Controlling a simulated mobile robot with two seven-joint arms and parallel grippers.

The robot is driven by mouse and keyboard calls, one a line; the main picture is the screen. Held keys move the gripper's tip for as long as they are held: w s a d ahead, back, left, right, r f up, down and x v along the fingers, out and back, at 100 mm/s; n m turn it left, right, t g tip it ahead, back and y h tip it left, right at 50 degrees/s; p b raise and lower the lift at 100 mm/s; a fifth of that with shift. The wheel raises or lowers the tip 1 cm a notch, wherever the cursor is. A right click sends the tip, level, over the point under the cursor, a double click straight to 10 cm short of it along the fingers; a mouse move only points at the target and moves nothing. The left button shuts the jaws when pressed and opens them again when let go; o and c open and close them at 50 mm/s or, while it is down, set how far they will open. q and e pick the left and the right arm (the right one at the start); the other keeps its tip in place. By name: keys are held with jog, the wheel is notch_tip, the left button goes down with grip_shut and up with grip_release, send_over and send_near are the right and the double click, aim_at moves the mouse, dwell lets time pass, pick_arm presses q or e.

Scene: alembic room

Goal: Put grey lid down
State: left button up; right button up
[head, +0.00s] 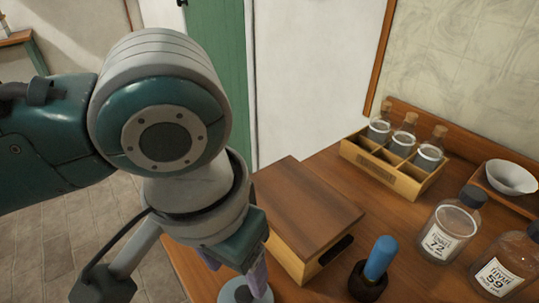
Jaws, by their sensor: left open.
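A round grey piece, which looks like the grey lid (229,293), lies low in the head view at the table's near left edge, cut off by the frame's bottom. My left gripper (236,272) is just above and over it, pointing down. Its jaws are open, with one finger in front of part of the grey piece. I cannot tell whether the fingers touch it. My right gripper is not in view.
A brown-topped wooden box (308,202) stands right beside my left gripper. A blue-handled tool (380,258) stands in a dark round holder. Behind are a bottle crate (392,177), labelled jars (448,232) and a white bowl (511,178). Some tabletop (408,225) is bare.

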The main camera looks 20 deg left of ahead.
pick_arm(q)
jog(key=s+d+r+t+h, duration=0.1)
jog(key=s+d+r+h, duration=0.2)
jog(key=s+r, duration=0.15)
jog(key=s+a+y, duration=0.1)
jog(key=s+a, duration=0.2)
jog(key=a, duration=0.3)
jog(key=s+a+f+n+t+y, duration=0.1)
jog(key=s+a+y, duration=0.1)
jog(key=a, duration=0.4)
jog(key=shift+s+f+p, duration=0.2)
jog(key=shift+s+p, duration=0.15)
jog(key=shift+s, duration=0.5)
